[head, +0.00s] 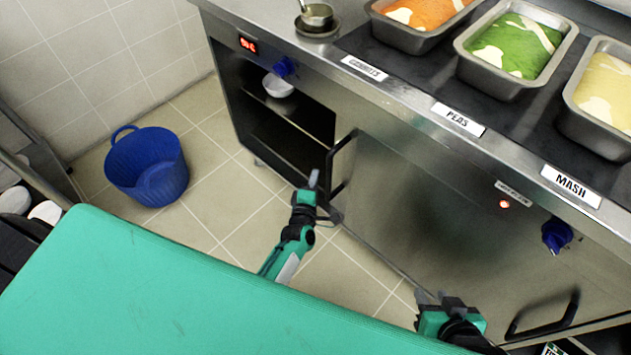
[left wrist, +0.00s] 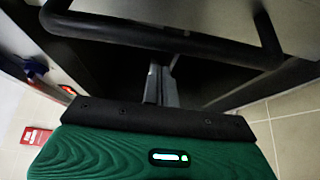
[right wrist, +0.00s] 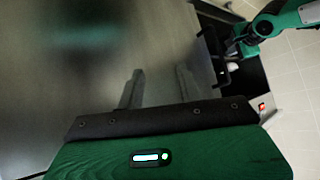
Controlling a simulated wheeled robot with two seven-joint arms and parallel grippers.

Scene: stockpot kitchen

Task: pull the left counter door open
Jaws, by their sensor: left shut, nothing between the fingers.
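The left counter door (head: 400,190) is a steel panel with a black bar handle (head: 343,165) near its left edge. It appears to stand partly open, with the dark compartment (head: 305,120) showing to its left. In the left wrist view the handle (left wrist: 165,35) crosses the top. My left gripper (head: 313,180) is shut and empty, just left of the handle; its fingers point toward the dark opening. Whether they touch the door is unclear. My right gripper (head: 432,297) is open and empty in front of the steel front; its fingers (right wrist: 158,88) stand apart in the right wrist view.
A white bowl (head: 278,85) sits on the compartment shelf. Food pans, including green peas (head: 515,45), stand on the counter top. A blue tub (head: 147,165) is on the tiled floor at left. A green surface (head: 180,290) fills the foreground. Another handle (head: 545,322) is at lower right.

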